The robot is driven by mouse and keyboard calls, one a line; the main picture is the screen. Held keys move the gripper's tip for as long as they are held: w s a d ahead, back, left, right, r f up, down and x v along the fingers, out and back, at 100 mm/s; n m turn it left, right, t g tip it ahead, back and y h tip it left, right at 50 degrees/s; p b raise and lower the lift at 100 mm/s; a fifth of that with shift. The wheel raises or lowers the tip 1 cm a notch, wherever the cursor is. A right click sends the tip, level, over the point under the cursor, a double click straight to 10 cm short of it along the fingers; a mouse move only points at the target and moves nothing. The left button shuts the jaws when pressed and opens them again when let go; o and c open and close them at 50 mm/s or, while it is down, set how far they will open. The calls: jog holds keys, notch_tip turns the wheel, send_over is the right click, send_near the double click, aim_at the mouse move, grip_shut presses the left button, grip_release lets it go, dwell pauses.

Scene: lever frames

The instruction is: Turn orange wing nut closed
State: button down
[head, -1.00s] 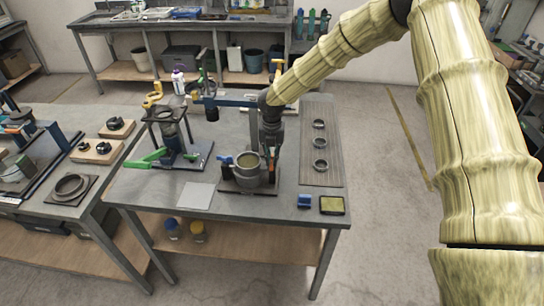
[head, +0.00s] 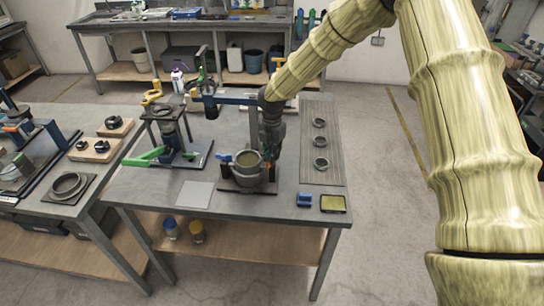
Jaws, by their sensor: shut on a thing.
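A round grey pot-like vessel (head: 248,166) sits on a dark base plate (head: 238,188) on the middle workbench, with a blue handle (head: 225,158) at its left side. My gripper (head: 268,165) points down at the right side of the vessel, shut on a small part there. A small orange-red patch shows at the fingertips, which fits the orange wing nut, mostly hidden by the fingers. The nut's angle is too small to tell.
A stand with a green lever (head: 148,158) is left of the vessel. A slatted board with rings (head: 320,165) lies to the right. A blue block (head: 305,199) and a yellow-topped tray (head: 333,203) are at the front right. A grey sheet (head: 195,194) lies front left.

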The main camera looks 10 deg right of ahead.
jog(key=m+b, duration=0.1)
jog(key=m, duration=0.5)
jog(key=shift+m+b, duration=0.3)
jog(key=m+b, duration=0.1)
jog(key=m, duration=0.4)
jog(key=shift+m, duration=0.3)
jog(key=c, duration=1.5)
grip_release()
jog(key=shift+r, duration=0.1)
notch_tip(320, 180, up, 12)
jog(key=shift+f, duration=0.1)
